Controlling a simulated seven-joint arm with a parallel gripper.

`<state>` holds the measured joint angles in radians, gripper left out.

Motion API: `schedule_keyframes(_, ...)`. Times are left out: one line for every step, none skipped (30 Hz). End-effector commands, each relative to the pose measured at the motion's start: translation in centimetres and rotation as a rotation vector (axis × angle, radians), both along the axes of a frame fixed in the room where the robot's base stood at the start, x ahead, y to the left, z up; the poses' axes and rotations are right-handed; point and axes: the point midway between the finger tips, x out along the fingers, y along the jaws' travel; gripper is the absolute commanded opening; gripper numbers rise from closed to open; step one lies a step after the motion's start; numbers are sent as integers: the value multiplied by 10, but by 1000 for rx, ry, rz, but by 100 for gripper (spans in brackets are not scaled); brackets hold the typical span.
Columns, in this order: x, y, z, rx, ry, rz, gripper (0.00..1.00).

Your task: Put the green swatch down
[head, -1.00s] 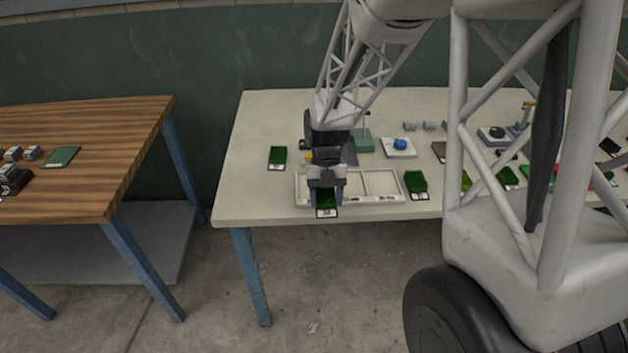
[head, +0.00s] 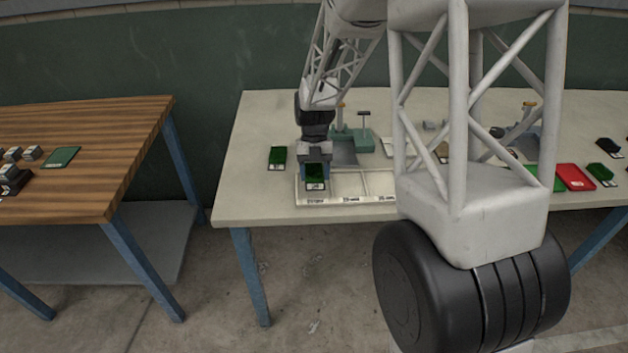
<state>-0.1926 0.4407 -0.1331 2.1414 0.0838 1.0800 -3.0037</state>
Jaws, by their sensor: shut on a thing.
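My gripper (head: 315,172) is shut on a green swatch (head: 316,173) with a white label on its near edge. It holds the swatch at the left compartment of a white divided tray (head: 348,201) on the pale table. I cannot tell whether the swatch touches the tray floor or hangs just above it. The tray's front edge carries small printed labels, and its middle compartment looks empty. Another green swatch (head: 278,157) with a label lies flat on the table left of my gripper.
A green-grey device (head: 352,140) stands behind the tray. A red tray (head: 575,177) and more green swatches (head: 602,174) lie at the right. My own arm hides the table's middle. A wooden table (head: 80,155) with a green piece (head: 61,157) stands at the left.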

Motion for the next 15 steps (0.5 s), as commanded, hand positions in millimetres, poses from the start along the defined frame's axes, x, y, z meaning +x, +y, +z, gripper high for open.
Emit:
schedule_keyframes(3,1,0,0,0,0,32)
schedule_keyframes(5,1,0,0,0,0,32)
schedule_keyframes(6,1,0,0,-1,0,32)
schedule_keyframes(7,1,0,0,-1,0,32)
schedule_keyframes(7,2,0,0,-1,0,32)
schedule_keyframes(8,2,0,0,-1,0,32)
schedule_keyframes(8,2,0,0,-1,0,32)
schedule_keyframes(8,2,0,0,-1,0,32)
schedule_keyframes(8,2,0,0,-1,0,32)
schedule_keyframes(8,2,0,0,-1,0,32)
schedule_keyframes(8,2,0,0,-1,0,32)
schedule_keyframes(8,2,0,0,-1,0,32)
schedule_keyframes(8,2,0,0,-1,0,32)
schedule_keyframes(8,2,-1,0,-1,0,32)
schedule_keyframes(8,2,-1,0,-1,0,32)
